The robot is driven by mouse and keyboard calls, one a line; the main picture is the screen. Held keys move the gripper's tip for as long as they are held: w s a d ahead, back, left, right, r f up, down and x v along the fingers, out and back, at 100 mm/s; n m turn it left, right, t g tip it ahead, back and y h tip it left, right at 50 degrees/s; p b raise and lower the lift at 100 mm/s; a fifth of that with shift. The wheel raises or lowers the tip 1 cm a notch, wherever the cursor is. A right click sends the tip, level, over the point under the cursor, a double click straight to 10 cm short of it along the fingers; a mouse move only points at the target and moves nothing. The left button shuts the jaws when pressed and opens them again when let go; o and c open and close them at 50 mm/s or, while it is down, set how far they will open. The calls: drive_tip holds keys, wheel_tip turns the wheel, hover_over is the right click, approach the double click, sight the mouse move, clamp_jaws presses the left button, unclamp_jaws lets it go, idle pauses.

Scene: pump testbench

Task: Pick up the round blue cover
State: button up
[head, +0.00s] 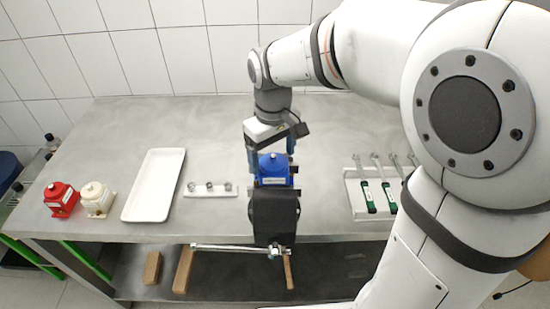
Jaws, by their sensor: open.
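The round blue cover (273,164) sits on top of a blue pump body, above a black block-shaped part (274,215) at the front edge of the bench. My gripper (270,158) points down right at the cover, with one finger to its left and one to its right. The fingers are open. I cannot tell whether they touch the cover.
The grey bench (120,140) holds a red pump (61,199), a cream pump (97,199), an empty white tray (154,186), a small holder with several nuts (210,188), and a tray of wrenches (356,196). My arm covers the right side.

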drive_tip(key=shift+f, duration=0.1)
drive_tip(key=shift+c, duration=0.3)
drive_tip(key=c, duration=1.1)
